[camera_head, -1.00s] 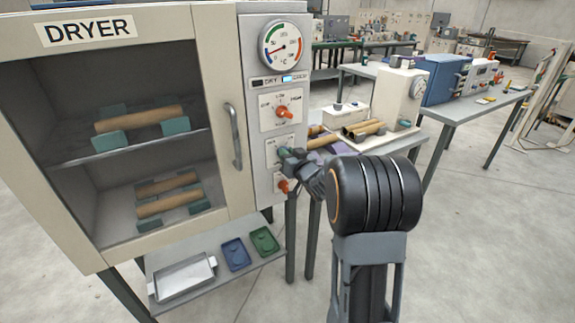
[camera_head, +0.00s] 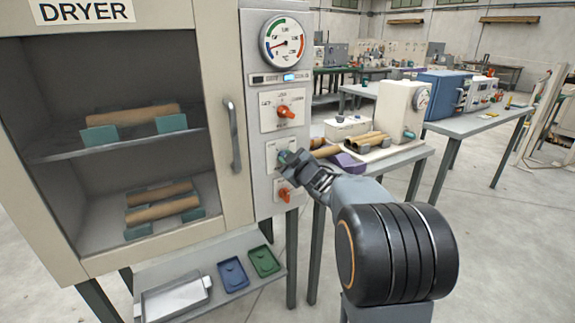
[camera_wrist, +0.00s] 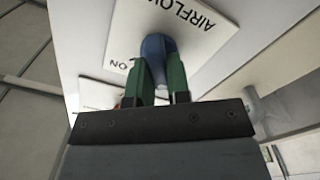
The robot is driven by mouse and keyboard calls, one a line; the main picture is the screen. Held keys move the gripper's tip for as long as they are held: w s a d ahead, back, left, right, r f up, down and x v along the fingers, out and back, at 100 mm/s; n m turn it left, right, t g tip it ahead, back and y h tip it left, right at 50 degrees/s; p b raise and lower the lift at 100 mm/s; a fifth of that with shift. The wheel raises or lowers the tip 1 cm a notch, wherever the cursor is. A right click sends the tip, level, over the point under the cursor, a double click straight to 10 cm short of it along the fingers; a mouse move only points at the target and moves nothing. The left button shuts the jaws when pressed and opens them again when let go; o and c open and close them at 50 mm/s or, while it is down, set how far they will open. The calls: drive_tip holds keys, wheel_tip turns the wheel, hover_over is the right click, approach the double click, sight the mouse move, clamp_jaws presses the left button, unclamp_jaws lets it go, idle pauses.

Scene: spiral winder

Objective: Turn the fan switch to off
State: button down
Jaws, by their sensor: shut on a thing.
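The dryer's control panel (camera_head: 258,185) stands right of its door. On its middle plate, marked AIRFLOW in the wrist view (camera_wrist: 190,20), is a blue rotary knob (camera_wrist: 157,46). My gripper (camera_head: 288,158) is at this plate; in the wrist view its green finger pads (camera_wrist: 163,75) are closed on the knob's two sides. The word ON shows upside down by the knob. The fingers hide part of the knob and plate, so I cannot tell its exact setting. In the head view the gripper hides most of the knob.
An orange knob (camera_head: 285,112) sits on the plate above and another orange knob (camera_head: 284,194) just below my gripper. The door handle (camera_head: 234,135) sticks out to the left. A table with a white machine (camera_head: 395,110) stands close on the right.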

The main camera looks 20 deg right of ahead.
drive_tip(key=shift+n, duration=0.4)
drive_tip(key=c, duration=1.1)
unclamp_jaws()
drive_tip(key=shift+s, duration=0.1)
drive_tip(key=s, duration=0.4)
drive_tip(key=s+d, duration=0.1)
drive_tip(key=s, duration=0.4)
drive_tip(key=s+p, duration=0.1)
drive_tip(key=s, duration=0.3)
drive_tip(key=shift+s+d, duration=0.25)
drive_tip(key=shift+s, duration=0.05)
drive_tip(key=shift+r, duration=0.1)
